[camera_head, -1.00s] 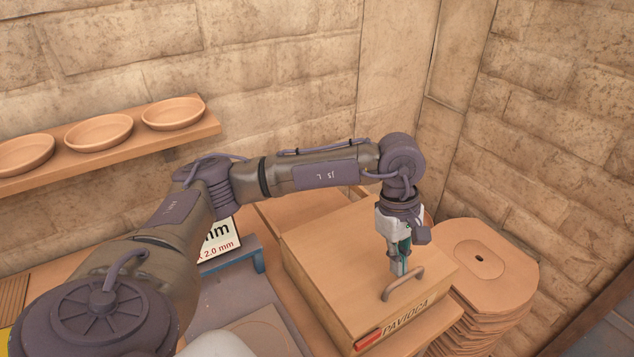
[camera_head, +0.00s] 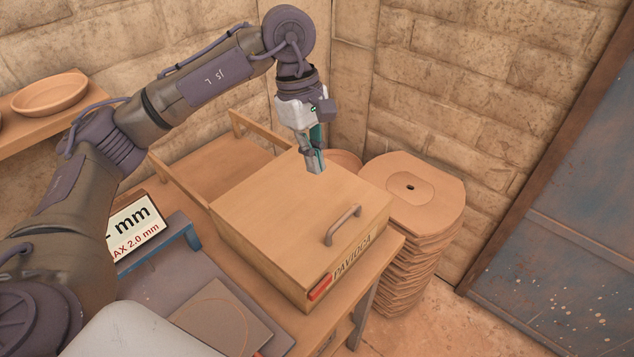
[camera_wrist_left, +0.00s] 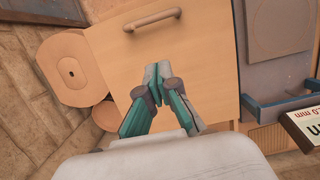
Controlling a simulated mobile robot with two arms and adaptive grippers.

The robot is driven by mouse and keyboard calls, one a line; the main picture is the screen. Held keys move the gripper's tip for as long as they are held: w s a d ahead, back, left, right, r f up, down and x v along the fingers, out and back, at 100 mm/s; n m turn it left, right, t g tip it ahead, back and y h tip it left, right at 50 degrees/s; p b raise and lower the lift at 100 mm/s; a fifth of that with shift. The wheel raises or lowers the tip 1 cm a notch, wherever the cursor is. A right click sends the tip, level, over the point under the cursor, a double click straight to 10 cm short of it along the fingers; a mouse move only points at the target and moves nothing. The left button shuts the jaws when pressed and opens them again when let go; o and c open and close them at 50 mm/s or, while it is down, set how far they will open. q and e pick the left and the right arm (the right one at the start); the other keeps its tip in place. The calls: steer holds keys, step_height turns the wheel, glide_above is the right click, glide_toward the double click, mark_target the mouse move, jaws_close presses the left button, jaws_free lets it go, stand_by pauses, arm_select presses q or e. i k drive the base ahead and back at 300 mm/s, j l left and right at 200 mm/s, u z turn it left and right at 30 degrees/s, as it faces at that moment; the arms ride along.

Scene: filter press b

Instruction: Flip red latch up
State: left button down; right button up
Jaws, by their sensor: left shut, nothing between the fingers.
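The red latch (camera_head: 319,287) sits low on the front corner of a wooden box (camera_head: 255,208) marked PAVIOCA. The box has a flat closed lid with a metal handle (camera_head: 343,226) near its front edge. My left gripper (camera_head: 316,168) is shut and empty above the back part of the lid, apart from the handle and the latch. In the left wrist view its fingertips (camera_wrist_left: 153,85) meet over the lid, and the handle (camera_wrist_left: 152,19) lies beyond them. I do not make out the red latch in that view. My right gripper is not in view.
A stack of wooden plates (camera_head: 420,205) stands right of the box. A sign (camera_head: 135,228) and a blue stand (camera_head: 175,236) are left of it. A shelf with bowls (camera_head: 50,95) is on the wall. A blue metal door (camera_head: 560,220) is far right.

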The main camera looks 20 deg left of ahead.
mark_target(326, 280)
steer(key=k+l, duration=0.3)
steer(key=k, duration=0.15)
steer(key=k+l, duration=0.3)
steer(key=k, duration=0.15)
steer(key=k+l, duration=0.3)
steer(key=k, duration=0.2)
